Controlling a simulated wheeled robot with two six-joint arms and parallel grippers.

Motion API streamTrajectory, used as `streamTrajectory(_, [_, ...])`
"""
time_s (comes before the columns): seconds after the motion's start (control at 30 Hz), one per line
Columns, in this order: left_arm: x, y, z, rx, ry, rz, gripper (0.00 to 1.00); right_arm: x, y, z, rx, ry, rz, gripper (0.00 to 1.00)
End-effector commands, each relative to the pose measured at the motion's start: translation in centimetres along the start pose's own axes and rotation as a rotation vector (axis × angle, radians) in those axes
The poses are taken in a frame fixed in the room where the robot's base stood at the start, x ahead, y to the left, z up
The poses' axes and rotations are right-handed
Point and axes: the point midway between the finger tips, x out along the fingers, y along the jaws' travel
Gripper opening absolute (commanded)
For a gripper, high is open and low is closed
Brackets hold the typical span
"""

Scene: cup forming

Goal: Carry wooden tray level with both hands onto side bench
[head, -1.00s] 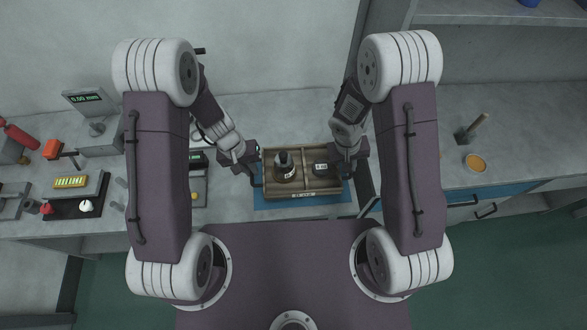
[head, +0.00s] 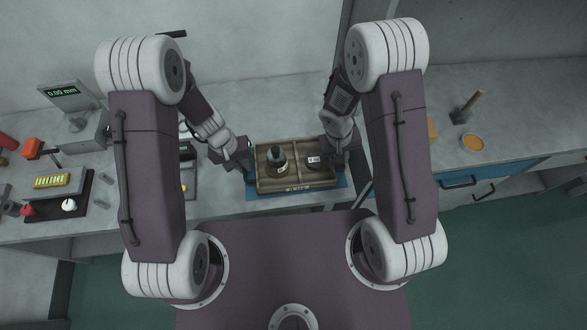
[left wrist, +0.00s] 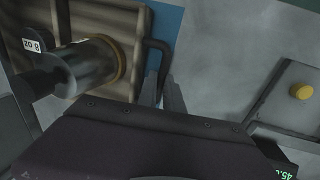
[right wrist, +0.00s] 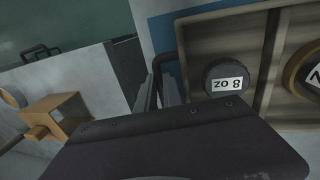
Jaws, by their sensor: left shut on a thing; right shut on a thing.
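The wooden tray (head: 325,184) is in the middle of the head view, over a blue mat (head: 254,194). It looks roughly level; I cannot tell whether there is a gap below it. It carries a metal tamper-like piece (head: 277,161) in its left compartment and a dark round piece (head: 313,162) in its right one. My left gripper (head: 247,172) is shut on the tray's left handle, which shows in the left wrist view (left wrist: 150,62). My right gripper (head: 342,165) is shut on the right handle, seen in the right wrist view (right wrist: 163,72). The fingertips are partly hidden.
A counter with blue drawers (head: 485,188) stands on the right, holding an orange-topped round dish (head: 472,142), a dark block with a stick (head: 467,108) and a wooden block (right wrist: 55,115). Gauges and a yellow-topped device (head: 52,181) crowd the left. A gap separates the counters.

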Motion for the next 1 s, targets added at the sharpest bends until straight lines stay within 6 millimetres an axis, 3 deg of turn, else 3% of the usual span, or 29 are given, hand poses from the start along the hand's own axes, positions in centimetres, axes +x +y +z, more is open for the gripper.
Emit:
streamTrajectory(0.03, [0.8, -0.1, -0.1, 0.0, 0.002, 0.0, 0.0, 0.8, -0.1, 0.0, 0.0, 0.0, 0.001, 0.0])
streamTrajectory(0.1, [0.3, -0.1, 0.0, 0.0, 0.001, 0.0, 0.28, 0.3, -0.1, 0.0, 0.0, 0.0, 0.0, 0.28])
streamTrajectory(0.13, [0.3, -0.1, 0.0, 0.0, 0.0, 0.0, 0.33, 0.3, -0.1, 0.0, 0.0, 0.0, 0.0, 0.33])
streamTrajectory(0.47, [-0.6, 0.0, -0.1, 0.001, 0.002, 0.002, 0.33, 0.3, -0.1, 0.0, 0.0, 0.0, 0.0, 0.33])
streamTrajectory(0.8, [-8.8, 0.0, -0.1, 0.0, 0.007, 0.001, 0.33, 0.3, -0.1, 0.0, 0.0, 0.0, 0.0, 0.33])
streamTrajectory(1.0, [-11.4, -0.1, 0.0, 0.0, 0.003, -0.001, 0.33, 0.3, -0.1, 0.0, 0.0, 0.0, 0.0, 0.33])
